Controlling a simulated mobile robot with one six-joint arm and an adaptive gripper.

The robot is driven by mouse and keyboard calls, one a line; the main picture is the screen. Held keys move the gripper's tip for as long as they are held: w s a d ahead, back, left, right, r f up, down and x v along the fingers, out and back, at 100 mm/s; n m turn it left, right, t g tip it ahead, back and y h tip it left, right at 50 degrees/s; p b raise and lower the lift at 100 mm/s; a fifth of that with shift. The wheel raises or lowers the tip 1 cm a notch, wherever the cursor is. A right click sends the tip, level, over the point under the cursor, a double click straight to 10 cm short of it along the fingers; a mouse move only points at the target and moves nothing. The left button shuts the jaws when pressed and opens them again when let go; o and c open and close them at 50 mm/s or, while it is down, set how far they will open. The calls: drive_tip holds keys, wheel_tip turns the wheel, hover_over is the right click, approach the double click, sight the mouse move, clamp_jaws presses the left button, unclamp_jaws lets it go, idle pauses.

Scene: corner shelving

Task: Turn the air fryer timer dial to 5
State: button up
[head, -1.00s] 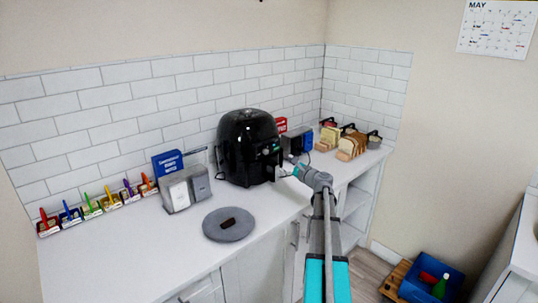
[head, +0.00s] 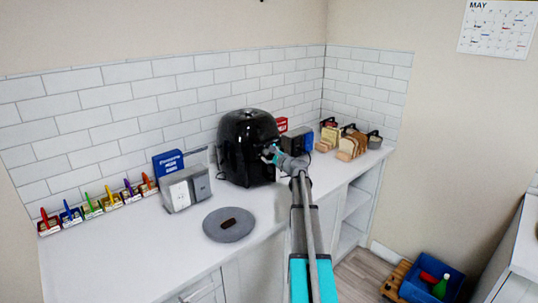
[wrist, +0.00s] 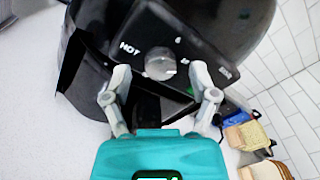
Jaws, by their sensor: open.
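The black air fryer (head: 246,152) stands on the counter against the tiled wall. In the wrist view its front panel (wrist: 197,55) fills the upper part of the picture. The round grey timer dial (wrist: 159,63) sits on this panel, with "HOT" to its left and a 6 above it. A light pointer mark shows towards the right of the dial. My gripper (wrist: 158,85) is open, its fingers either side of the dial and a little below it in the picture. Whether they touch the dial cannot be told. In the head view my gripper (head: 269,154) is at the fryer's front and hides the dial.
A grey round plate (head: 213,229) with a brown item lies left of my arm. A toaster (head: 186,190) and a blue box (head: 168,162) stand left of the fryer. Bread racks (head: 351,147) and a dark appliance (head: 300,145) stand right. The front counter is mostly clear.

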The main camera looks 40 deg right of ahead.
drive_tip(key=shift+w, duration=0.15)
clamp_jaws()
idle(0.4)
drive_tip(key=shift+n, duration=0.3)
drive_tip(key=n+b, duration=0.1)
drive_tip(key=n, duration=0.7)
drive_tip(key=n+y, duration=0.1)
drive_tip(key=n, duration=0.2)
drive_tip(key=shift+n+t, duration=0.4)
idle(0.3)
